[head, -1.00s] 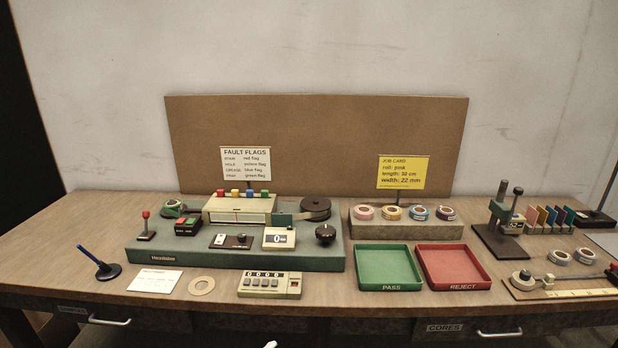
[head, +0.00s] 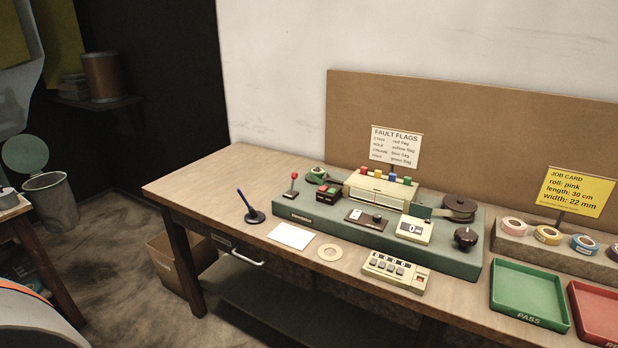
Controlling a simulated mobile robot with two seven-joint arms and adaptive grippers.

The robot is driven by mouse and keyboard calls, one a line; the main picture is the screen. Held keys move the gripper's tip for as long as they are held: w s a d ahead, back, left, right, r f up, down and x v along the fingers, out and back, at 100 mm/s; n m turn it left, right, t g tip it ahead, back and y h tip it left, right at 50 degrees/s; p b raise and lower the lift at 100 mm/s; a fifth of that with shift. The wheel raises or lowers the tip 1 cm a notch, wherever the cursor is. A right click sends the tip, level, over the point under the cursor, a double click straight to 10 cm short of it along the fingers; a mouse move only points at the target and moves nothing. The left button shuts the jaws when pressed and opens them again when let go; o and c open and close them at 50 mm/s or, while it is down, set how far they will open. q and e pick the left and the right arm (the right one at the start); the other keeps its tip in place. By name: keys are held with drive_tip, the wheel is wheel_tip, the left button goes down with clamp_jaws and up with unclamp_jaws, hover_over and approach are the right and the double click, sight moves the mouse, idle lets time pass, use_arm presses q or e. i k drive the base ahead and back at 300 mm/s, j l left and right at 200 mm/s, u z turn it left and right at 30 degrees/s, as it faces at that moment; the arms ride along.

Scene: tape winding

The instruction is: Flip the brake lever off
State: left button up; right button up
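A small upright lever with a red knob (head: 293,182) stands on the left end of the green winding machine (head: 385,241); it seems to be the brake lever, but no label on it can be read. A small box with red and green buttons (head: 327,192) stands right of the lever. Neither of my grippers is in view.
A green PASS tray (head: 530,296) is at right. The table's left end (head: 200,180) is clear.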

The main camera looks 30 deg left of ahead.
sight(295, 174)
drive_tip(key=i+j, duration=0.1)
drive_tip(key=j, duration=0.45)
drive_tip(key=i+j, duration=0.1)
drive_tip(key=j, duration=0.95)
drive_tip(key=i+j, duration=0.15)
drive_tip(key=j, duration=0.4)
